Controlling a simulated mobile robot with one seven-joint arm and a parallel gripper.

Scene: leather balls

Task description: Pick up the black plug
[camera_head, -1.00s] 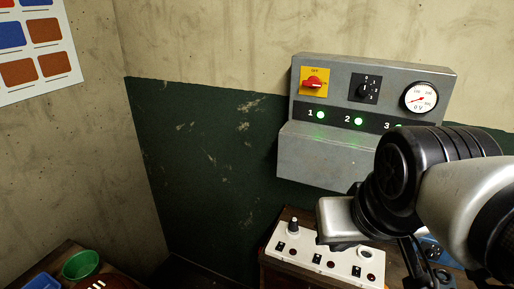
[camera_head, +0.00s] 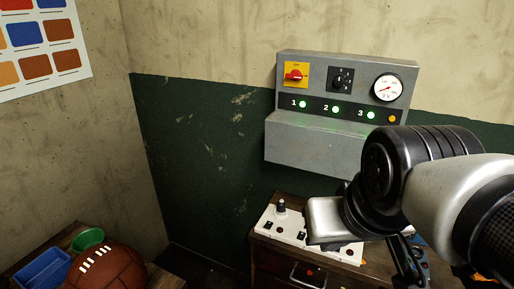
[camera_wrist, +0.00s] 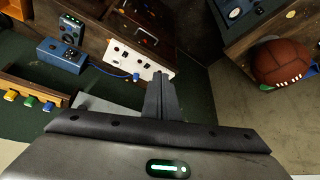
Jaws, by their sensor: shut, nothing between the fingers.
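A small black upright piece, which looks like the black plug (camera_head: 281,206), stands at the left end of a white socket strip (camera_head: 268,222) on a wooden cabinet. In the head view my arm hides the strip's right part.
A grey control panel (camera_head: 322,150) hangs on the wall above the cabinet. A brown football (camera_head: 106,268), a green bowl (camera_head: 88,238) and a blue tray (camera_head: 42,270) sit at lower left. The wrist view shows a blue box (camera_wrist: 60,53) beside the strip.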

